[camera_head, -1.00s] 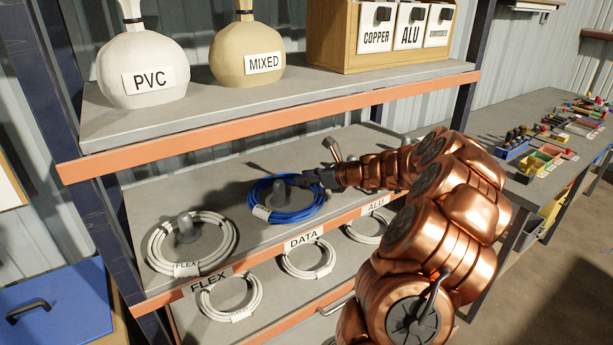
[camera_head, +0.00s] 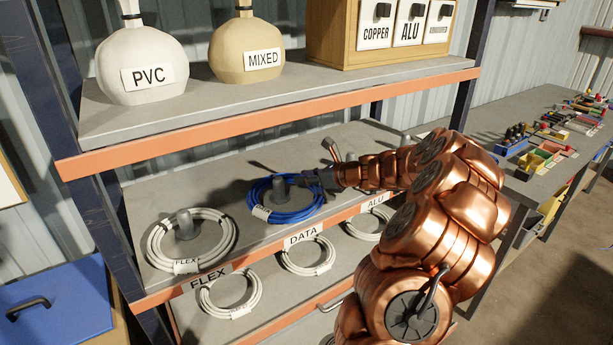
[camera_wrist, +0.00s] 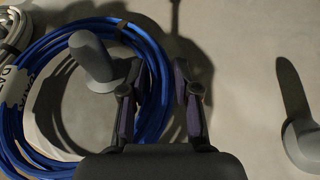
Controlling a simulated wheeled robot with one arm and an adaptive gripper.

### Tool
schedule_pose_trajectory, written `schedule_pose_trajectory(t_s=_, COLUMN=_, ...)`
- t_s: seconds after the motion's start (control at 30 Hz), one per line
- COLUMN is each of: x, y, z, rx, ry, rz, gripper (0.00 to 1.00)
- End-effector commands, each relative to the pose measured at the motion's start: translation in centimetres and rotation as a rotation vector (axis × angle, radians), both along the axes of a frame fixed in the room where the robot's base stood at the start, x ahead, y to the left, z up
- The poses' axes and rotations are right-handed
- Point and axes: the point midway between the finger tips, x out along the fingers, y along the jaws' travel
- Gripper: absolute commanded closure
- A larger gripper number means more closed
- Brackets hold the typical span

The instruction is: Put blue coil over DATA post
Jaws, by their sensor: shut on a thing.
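The blue coil (camera_head: 309,212) is around the grey DATA post (camera_head: 279,191), whose top rises through the ring. In the wrist view the blue coil (camera_wrist: 35,143) also circles the grey post (camera_wrist: 90,57). It looks nearly flat and low over the shelf; I cannot tell if it rests fully on it. My gripper (camera_wrist: 160,95) is shut on the coil's right side, with one finger inside the ring near the post and the other outside. In the head view my gripper (camera_head: 318,180) is at the coil's right edge. The DATA label (camera_head: 303,235) is on the shelf edge below.
A white coil (camera_head: 155,258) marked FLEX lies around the post (camera_head: 185,225) to the left. Another grey post (camera_wrist: 303,140) stands bare to the right in the wrist view. An upper shelf (camera_head: 200,125) is overhead.

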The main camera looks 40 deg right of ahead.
Motion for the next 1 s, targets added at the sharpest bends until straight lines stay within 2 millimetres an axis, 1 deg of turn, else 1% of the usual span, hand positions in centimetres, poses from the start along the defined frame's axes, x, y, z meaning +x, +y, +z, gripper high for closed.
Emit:
schedule_pose_trajectory(t_s=0.4, x=-0.01, y=-0.01, z=-0.03, rx=0.0, ry=-0.001, rz=0.0, gripper=1.0)
schedule_pose_trajectory(t_s=0.43, x=0.0, y=-0.02, z=-0.03, rx=0.0, ry=-0.001, rz=0.0, gripper=0.66)
schedule_pose_trajectory(t_s=0.6, x=-0.01, y=-0.01, z=-0.04, rx=0.0, ry=-0.001, rz=0.0, gripper=0.49)
schedule_pose_trajectory(t_s=0.7, x=-0.02, y=-0.02, z=-0.06, rx=-0.001, ry=-0.001, rz=0.0, gripper=0.4)
schedule_pose_trajectory(t_s=1.0, x=-0.02, y=-0.02, z=-0.08, rx=-0.001, ry=0.0, rz=0.0, gripper=0.4)
